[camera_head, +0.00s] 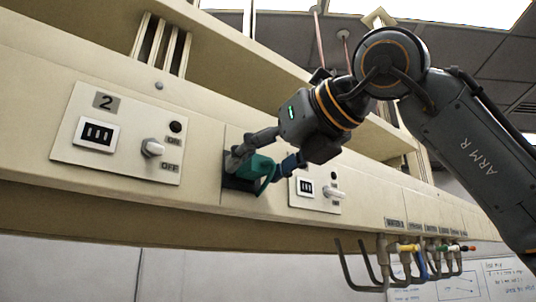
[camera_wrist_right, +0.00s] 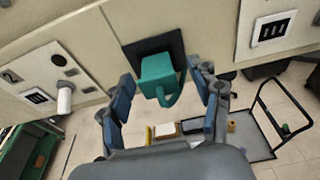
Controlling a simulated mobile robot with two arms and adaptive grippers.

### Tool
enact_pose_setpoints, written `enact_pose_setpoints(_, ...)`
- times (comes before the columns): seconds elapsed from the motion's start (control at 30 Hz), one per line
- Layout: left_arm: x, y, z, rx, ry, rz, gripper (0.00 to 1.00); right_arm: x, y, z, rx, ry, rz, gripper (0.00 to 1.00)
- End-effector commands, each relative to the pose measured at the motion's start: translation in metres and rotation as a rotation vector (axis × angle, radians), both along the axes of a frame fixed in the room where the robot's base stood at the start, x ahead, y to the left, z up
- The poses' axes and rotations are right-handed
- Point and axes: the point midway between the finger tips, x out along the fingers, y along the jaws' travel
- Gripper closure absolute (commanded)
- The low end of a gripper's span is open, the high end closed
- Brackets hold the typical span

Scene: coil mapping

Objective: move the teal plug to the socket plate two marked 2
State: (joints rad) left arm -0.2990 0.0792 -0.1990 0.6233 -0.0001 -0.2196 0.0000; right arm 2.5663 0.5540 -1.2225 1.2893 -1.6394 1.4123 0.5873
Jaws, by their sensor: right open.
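The teal plug (camera_head: 262,174) sits against a dark square holder on the panel front, between two socket plates. My right gripper (camera_head: 262,152) is open around the plug, with one finger on each side (camera_wrist_right: 165,92); I see no clear contact. Socket plate two (camera_head: 122,143), marked 2, is to the left, with a dark slotted socket, a white switch and ON/OFF labels. It also shows at left in the wrist view (camera_wrist_right: 18,88). My left gripper is not in view.
Another socket plate (camera_head: 315,200) is just right of the plug, partly hidden by my gripper. A flat cart (camera_wrist_right: 253,138) stands on the floor. The panel between plate two and the plug is clear.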

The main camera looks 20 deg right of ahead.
Motion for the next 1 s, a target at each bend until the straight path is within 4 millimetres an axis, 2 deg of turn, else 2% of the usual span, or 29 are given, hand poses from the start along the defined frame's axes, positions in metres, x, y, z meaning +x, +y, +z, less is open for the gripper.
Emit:
enact_pose_setpoints(0.07,-0.011,0.001,-0.001,0.001,0.016,0.0,0.6,0.0,0.0,0.0,0.0,0.0,0.0,0.37)
enact_pose_setpoints(0.17,-0.015,0.001,-0.001,0.003,0.024,0.0,0.6,0.0,0.0,-0.001,0.0,0.001,0.0,0.39)
enact_pose_setpoints(0.4,-0.007,0.001,-0.001,0.002,0.013,0.0,0.6,0.0,0.0,0.0,0.0,0.001,0.0,0.88)
enact_pose_setpoints(0.47,-0.004,0.001,-0.001,0.001,0.007,0.0,0.6,0.0,0.0,0.0,0.0,0.001,0.0,0.97)
enact_pose_setpoints(0.53,0.0,0.0,0.0,0.001,0.001,0.0,0.6,0.0,0.0,0.0,0.0,0.0,0.0,0.97)
enact_pose_setpoints(0.57,0.001,0.0,0.0,0.001,-0.001,0.0,0.6,0.0,0.0,0.0,0.0,0.0,0.0,0.68)
enact_pose_setpoints(0.7,0.003,0.0,0.0,0.0,-0.004,-0.001,0.6,0.0,0.0,0.0,0.0,0.0,0.0,0.97)
enact_pose_setpoints(1.0,0.0,0.0,-0.002,0.0,0.0,-0.001,0.6,-0.003,-0.001,0.0,0.0,0.0,-0.001,0.99)
